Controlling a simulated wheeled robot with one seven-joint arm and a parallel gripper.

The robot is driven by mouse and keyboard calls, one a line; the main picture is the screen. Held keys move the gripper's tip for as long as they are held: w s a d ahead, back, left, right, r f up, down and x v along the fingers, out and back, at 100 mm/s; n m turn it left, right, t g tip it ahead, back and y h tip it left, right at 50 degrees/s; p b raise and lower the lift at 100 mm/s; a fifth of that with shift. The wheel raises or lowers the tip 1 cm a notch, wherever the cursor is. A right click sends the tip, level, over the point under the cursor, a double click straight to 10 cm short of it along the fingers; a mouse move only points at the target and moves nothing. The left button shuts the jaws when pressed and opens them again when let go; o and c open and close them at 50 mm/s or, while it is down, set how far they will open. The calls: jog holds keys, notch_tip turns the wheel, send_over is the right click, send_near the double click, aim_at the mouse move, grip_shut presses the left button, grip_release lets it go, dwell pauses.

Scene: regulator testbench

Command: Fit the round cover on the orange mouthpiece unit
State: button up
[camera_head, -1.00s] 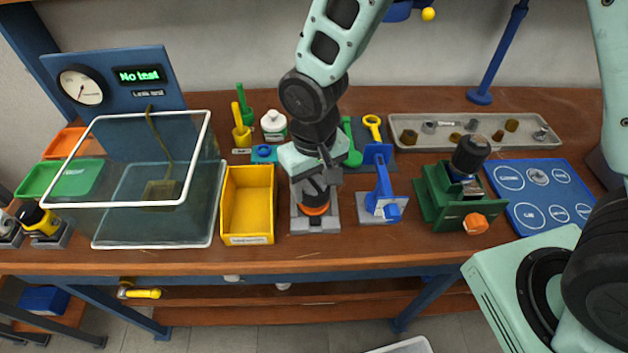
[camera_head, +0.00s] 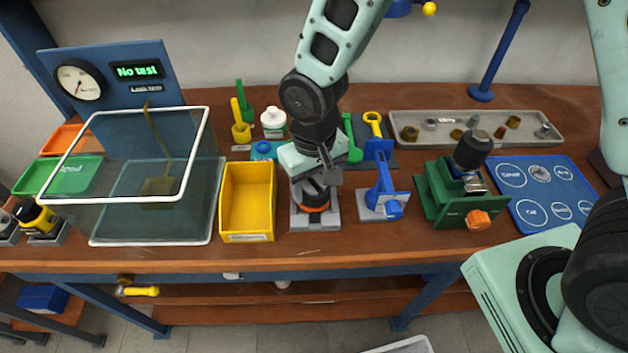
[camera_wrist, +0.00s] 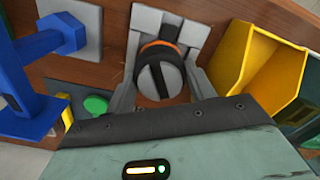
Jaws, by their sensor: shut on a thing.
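The orange mouthpiece unit (camera_head: 318,209) sits on a grey stand at the front middle of the bench; its orange ring also shows in the wrist view (camera_wrist: 166,43). In the head view the cover (camera_head: 315,195) is under my gripper (camera_head: 316,182). My gripper is shut on the cover, one finger on each side in the wrist view (camera_wrist: 160,88). The cover hides most of the unit, and I cannot tell whether it is fully seated.
A yellow bin (camera_head: 247,205) stands close on the left and a blue fixture (camera_head: 384,195) close on the right. A green vise (camera_head: 460,195) is further right. A clear tank (camera_head: 150,215) stands at the left. A narrow bench strip in front is clear.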

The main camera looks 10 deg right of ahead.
jog(key=shift+f, duration=0.4)
jog(key=o, duration=1.5)
jog(key=shift+r, duration=0.2)
jog(key=shift+r+p, duration=3.05)
jog(key=shift+r, duration=0.8)
